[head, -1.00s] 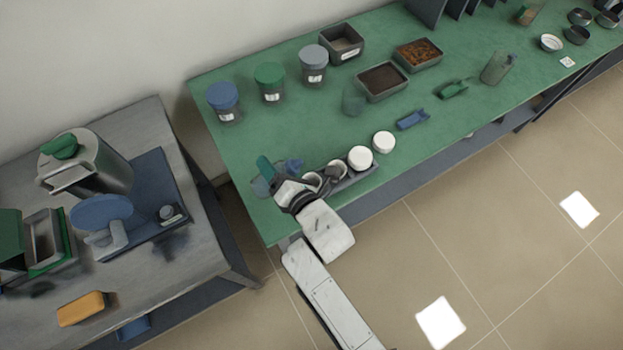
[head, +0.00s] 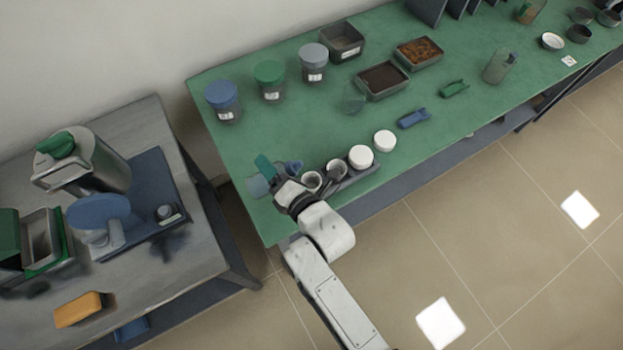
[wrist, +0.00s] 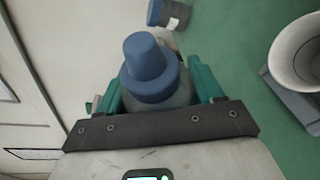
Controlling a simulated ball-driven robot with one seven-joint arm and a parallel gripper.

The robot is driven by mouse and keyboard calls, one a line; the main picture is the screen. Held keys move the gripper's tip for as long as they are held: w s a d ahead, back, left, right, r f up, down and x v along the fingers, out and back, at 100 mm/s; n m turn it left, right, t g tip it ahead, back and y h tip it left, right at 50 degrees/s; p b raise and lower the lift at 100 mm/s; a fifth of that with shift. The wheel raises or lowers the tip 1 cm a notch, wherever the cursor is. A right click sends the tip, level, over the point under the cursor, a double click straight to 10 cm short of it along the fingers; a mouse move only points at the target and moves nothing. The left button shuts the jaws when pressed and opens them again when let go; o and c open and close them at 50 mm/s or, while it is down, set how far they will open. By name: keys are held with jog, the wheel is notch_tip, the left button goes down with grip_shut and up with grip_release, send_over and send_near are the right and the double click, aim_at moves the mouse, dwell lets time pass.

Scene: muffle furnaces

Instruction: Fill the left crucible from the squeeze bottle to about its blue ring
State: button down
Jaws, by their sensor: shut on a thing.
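My gripper (wrist: 152,92) is shut on the squeeze bottle, whose blue nozzle cap (wrist: 150,65) stands out between the teal fingers in the wrist view. A crucible (wrist: 299,48) shows at the right of the wrist view. Its blue ring and fill level cannot be made out.
Jars with blue (head: 222,95), green (head: 269,73) and grey (head: 314,56) lids stand behind. A blue scoop (head: 413,119) lies to the right.

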jog(key=shift+f+b, duration=0.15)
jog(key=shift+b, duration=0.3)
jog(key=shift+s+a+f+m+t+y+b, duration=0.2)
jog(key=shift+m+b, duration=0.25)
jog(key=shift+b, duration=1.3)
jog(key=shift+w+d+f+m+y+b, duration=0.2)
jog(key=shift+m+b, duration=0.3)
jog(key=shift+b, duration=1.3)
jog(key=shift+s+a+f+m+t+y+b, duration=0.1)
jog(key=shift+a+m+y+b, duration=0.3)
jog(key=shift+b, duration=1.35)
dwell(2.2)
